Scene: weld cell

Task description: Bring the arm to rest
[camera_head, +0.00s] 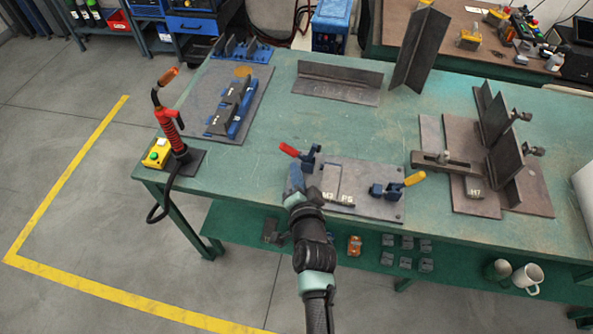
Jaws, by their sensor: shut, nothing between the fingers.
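My arm reaches up from the bottom middle of the picture to the front edge of the green table (240,172). My gripper (297,180) is at its far end, over the left edge of a grey fixture plate (375,208). It looks shut and empty. A red-handled clamp (308,156) stands just beyond it. A yellow-handled clamp (390,188) sits to the right on the same plate. A marked bracket piece (334,182) lies between them. Whether my fingertips touch the plate or clamp cannot be told.
A red welding torch (171,125) stands upright at the table's left corner by a yellow button box (156,154). Angle plates (505,150) stand at the right. A lower shelf holds a white mug (528,278). Open floor lies to the left.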

